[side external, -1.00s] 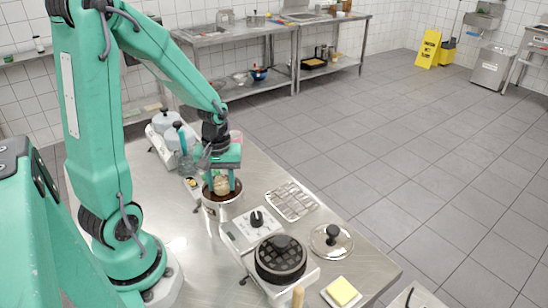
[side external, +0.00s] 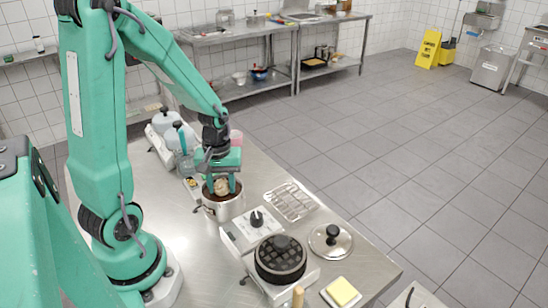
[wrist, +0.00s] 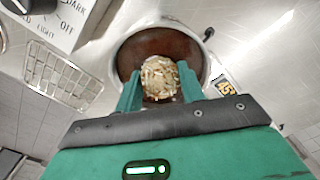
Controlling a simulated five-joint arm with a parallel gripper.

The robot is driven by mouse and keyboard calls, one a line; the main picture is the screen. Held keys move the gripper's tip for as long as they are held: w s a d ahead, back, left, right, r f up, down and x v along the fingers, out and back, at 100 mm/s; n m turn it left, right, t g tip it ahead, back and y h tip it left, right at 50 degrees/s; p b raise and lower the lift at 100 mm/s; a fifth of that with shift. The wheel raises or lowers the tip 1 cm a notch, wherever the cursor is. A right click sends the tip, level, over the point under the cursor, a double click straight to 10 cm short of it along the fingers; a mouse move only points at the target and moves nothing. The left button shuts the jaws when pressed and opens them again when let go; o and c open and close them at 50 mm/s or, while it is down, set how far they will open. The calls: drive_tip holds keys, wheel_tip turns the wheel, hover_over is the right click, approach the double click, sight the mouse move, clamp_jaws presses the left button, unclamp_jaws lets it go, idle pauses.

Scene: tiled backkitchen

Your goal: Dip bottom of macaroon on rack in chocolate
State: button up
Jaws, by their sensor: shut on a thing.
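My gripper (side external: 222,186) is shut on a pale, nut-speckled macaroon (side external: 221,188), with one green finger on each side of it. It holds the macaroon down at the mouth of a steel pot of dark chocolate (side external: 224,211). In the wrist view the macaroon (wrist: 159,77) sits between the fingertips, with the brown inside of the pot (wrist: 158,43) around it. Its underside is hidden, so I cannot tell whether it touches the chocolate. The wire rack (side external: 290,202) lies empty right of the pot; it also shows in the wrist view (wrist: 60,75).
A waffle iron (side external: 280,258) with a dial box stands in front of the pot and rack. A glass lid (side external: 331,241) and a plate with a yellow block (side external: 342,292) lie to the right.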

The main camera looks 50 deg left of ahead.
drive_tip(key=shift+r, duration=0.15)
idle(0.4)
drive_tip(key=shift+r, duration=2.85)
drive_tip(key=shift+w, duration=0.1)
